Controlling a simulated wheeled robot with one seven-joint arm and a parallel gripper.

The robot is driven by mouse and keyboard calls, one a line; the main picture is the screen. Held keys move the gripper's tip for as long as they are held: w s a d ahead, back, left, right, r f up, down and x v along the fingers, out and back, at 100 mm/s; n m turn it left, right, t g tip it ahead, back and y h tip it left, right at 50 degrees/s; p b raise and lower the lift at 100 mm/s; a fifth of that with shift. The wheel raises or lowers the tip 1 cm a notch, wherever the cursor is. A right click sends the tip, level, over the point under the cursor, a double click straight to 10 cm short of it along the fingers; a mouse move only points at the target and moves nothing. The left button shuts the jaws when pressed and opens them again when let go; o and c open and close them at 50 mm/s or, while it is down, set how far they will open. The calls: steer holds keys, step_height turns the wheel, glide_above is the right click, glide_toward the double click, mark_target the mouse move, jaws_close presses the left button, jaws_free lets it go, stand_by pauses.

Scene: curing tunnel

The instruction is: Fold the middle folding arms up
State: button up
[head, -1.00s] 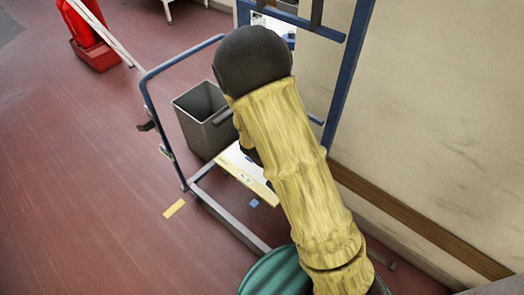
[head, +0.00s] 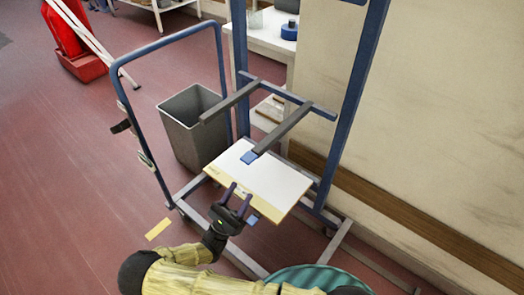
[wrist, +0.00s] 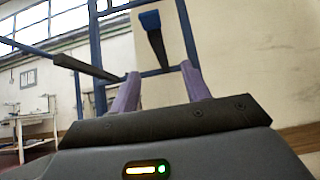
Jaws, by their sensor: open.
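The blue-framed rack (head: 350,100) stands against the wall. Its two middle folding arms are grey bars that stick out from a blue crossbar. The left arm (head: 229,103) and the right arm (head: 284,130), which has a blue tip, both look folded down to level. In the wrist view the left arm (wrist: 87,68) is at upper left and the right arm (wrist: 157,45) is at top centre. My gripper (head: 239,194) is open and empty, below and in front of the right arm's tip. Its purple fingers (wrist: 160,90) point up towards the rack.
A white panel with a yellow edge (head: 265,180) lies low on the rack, right beside my fingers. A blue tip (head: 252,219) shows below it. A grey bin (head: 188,130) stands behind a blue hoop rail (head: 160,45). Open red floor lies left.

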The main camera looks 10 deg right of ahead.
mark_target(264, 142)
steer(key=shift+a+f, duration=0.1)
steer(key=shift+a, duration=0.05)
steer(key=p+x, duration=0.1)
steer(key=x, duration=1.6)
steer(key=shift+w+r, duration=0.2)
steer(key=shift+r, duration=0.1)
steer(key=shift+c, duration=0.5)
jaws_close()
